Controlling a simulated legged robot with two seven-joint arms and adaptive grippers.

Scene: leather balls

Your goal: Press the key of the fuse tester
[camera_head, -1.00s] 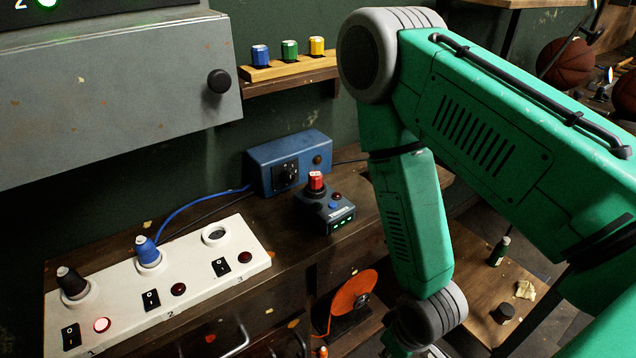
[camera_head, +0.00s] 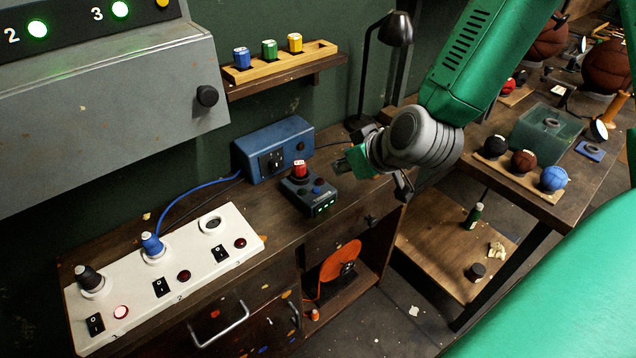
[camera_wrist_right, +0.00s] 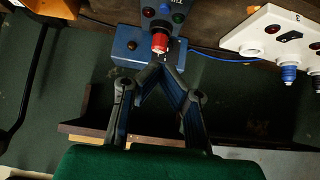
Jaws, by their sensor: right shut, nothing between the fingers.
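The fuse tester (camera_head: 322,206) is a small dark box on the bench, with a red fuse (camera_head: 300,169) upright in its top and lit green lights on its front. Its small blue key (camera_head: 318,190) sits on top beside the fuse. My right gripper (camera_head: 350,164) is just right of the tester and above it, apart from it. In the right wrist view the gripper (camera_wrist_right: 160,72) is shut and empty, its tips meeting just below the red fuse (camera_wrist_right: 160,42). The tester (camera_wrist_right: 166,14) is cut off by that view's top edge. My left gripper is out of view.
A blue socket box (camera_head: 285,135) stands behind the tester. A white switch panel (camera_head: 250,240) with fuses lies to the left. A wooden rack (camera_head: 285,65) with three coloured fuses hangs above. A black lamp (camera_head: 395,30) stands behind my right gripper.

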